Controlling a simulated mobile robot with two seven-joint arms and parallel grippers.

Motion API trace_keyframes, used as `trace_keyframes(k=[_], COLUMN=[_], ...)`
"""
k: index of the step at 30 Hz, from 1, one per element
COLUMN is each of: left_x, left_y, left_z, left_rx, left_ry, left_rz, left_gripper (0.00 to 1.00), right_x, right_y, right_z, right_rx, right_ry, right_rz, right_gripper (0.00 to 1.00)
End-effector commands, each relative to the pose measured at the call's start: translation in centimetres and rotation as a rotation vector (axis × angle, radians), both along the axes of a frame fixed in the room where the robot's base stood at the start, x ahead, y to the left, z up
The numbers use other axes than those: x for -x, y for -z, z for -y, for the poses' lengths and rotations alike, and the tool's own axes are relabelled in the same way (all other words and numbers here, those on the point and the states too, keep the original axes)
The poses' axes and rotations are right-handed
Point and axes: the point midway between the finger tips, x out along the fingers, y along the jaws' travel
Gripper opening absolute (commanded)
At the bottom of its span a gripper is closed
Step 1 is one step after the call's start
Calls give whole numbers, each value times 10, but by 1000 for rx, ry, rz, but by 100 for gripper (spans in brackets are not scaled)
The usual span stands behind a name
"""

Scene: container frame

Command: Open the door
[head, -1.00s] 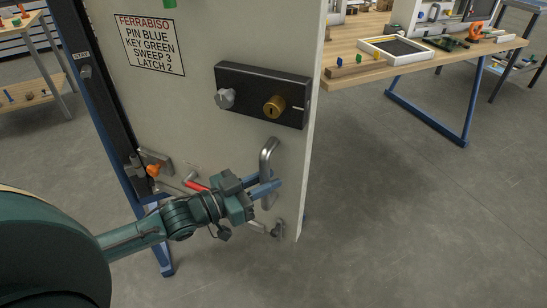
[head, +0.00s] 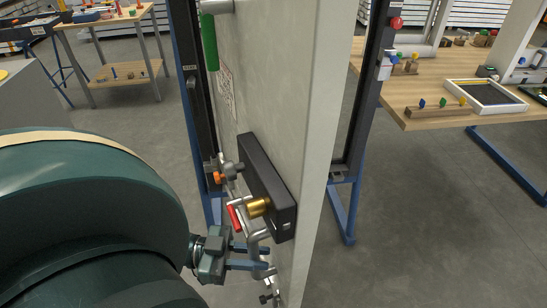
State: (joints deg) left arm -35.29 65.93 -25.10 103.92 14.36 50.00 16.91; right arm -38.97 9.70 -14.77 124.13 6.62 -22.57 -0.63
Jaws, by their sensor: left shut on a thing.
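The door (head: 325,110) is a pale grey panel, seen nearly edge-on and swung well out of its dark frame (head: 362,100). Its black lock box (head: 268,185) carries a brass cylinder (head: 259,206). A bent metal pull handle (head: 256,245) sits below the box. My left gripper (head: 262,258) is shut on the handle; its blue fingers are around the lower part. A red lever (head: 234,218) and an orange knob (head: 218,177) show on the door's face. The sign (head: 226,92) is seen at a steep slant. My right gripper is not in view.
A wooden workbench (head: 440,115) with a tray (head: 485,97) stands at the right beyond the frame. Another table (head: 110,18) stands at the back left. The grey floor (head: 420,230) right of the door is clear.

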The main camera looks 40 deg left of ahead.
Motion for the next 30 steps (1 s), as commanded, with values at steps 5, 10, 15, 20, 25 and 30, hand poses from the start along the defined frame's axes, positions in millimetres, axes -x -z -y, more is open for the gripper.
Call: trace_keyframes(k=[5, 10, 15, 20, 25, 30], left_x=[12, 15, 16, 16, 16, 15], left_y=[-1, -1, 0, 0, 0, 0], left_z=[-6, -8, -8, -8, -8, -9], left_rx=[2, 3, 2, 2, 2, 2], left_ry=[-1, -1, -1, -1, -2, -2], left_rz=[-1, 1, 2, 2, 2, 1], left_gripper=[0, 0, 0, 0, 30, 39], right_x=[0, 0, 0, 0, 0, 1], right_y=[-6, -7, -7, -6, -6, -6], right_z=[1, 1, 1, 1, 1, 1], right_rx=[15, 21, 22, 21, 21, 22], right_ry=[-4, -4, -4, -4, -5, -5], right_rz=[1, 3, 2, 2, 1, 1], right_gripper=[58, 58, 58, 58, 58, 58])
